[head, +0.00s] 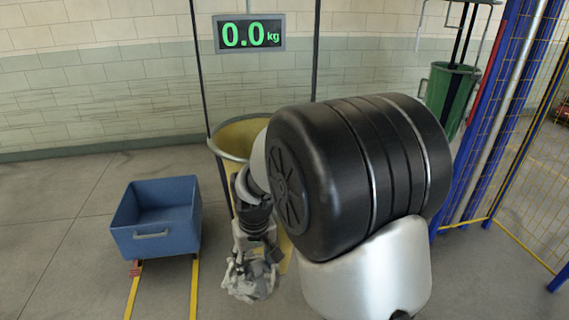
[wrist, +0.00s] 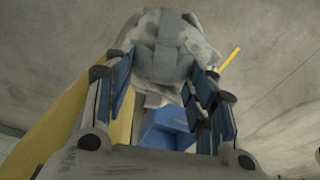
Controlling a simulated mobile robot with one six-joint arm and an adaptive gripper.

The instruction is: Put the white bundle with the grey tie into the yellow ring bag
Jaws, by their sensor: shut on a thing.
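The white bundle with the grey tie (wrist: 167,45) is between the finger pads of my gripper (wrist: 165,85) in the wrist view. The grey band runs across the bundle's middle. In the head view the bundle (head: 249,279) hangs below my gripper (head: 255,255), in front of the yellow ring bag. My gripper is shut on it. The yellow ring bag (head: 234,142) hangs open behind my arm, its round rim partly hidden by the arm. The bundle is outside the bag and lower than its rim.
A blue bin (head: 155,240) stands on the floor to the left, by yellow floor lines. A display (head: 249,34) above the bag reads 0.0 kg. A green bag (head: 451,90) hangs at the back right beside blue posts and yellow mesh fencing (head: 510,110).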

